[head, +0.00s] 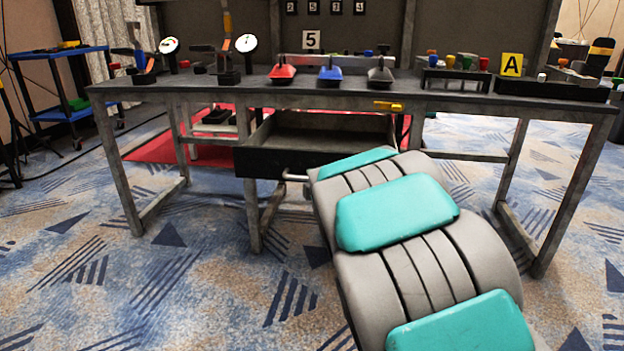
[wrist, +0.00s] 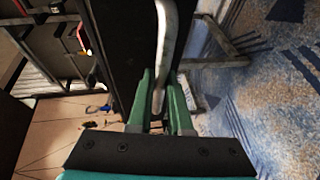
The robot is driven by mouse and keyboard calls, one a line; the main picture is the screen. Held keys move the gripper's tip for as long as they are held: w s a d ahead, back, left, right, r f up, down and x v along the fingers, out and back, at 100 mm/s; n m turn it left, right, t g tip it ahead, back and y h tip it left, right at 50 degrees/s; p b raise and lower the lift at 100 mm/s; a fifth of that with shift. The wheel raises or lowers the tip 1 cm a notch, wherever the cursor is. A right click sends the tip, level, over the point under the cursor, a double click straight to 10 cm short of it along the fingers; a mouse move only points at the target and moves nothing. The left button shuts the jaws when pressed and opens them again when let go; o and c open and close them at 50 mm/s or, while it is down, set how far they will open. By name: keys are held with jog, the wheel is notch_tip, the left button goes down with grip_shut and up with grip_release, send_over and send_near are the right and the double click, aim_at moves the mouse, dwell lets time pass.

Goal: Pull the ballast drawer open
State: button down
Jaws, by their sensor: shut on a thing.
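The ballast drawer (head: 262,162) hangs under the long grey table and stands part of the way out, with its dark interior showing from above. Its pale bar handle (head: 293,177) sticks out from the front; my arm covers its right part. In the wrist view the handle (wrist: 170,35) runs down between the two green fingers of my gripper (wrist: 163,95), which is shut on it. The dark drawer front (wrist: 118,45) is just to the left of the fingers there. My gripper is hidden behind my own arm in the head view.
The table (head: 350,96) carries red, blue and grey clamps, gauges, and racks of coloured knobs. Its legs (head: 250,205) stand close to the drawer. A blue cart (head: 62,52) is at the far left. The patterned carpet in front and to the left is clear.

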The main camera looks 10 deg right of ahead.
jog(key=shift+s+a, duration=0.1)
jog(key=shift+s, duration=0.25)
jog(key=c, duration=0.8)
grip_release()
jog(key=shift+c, duration=0.2)
jog(key=v, duration=0.7)
jog(key=shift+s+p, duration=0.35)
jog(key=shift+p, duration=0.05)
jog(key=shift+r, duration=0.1)
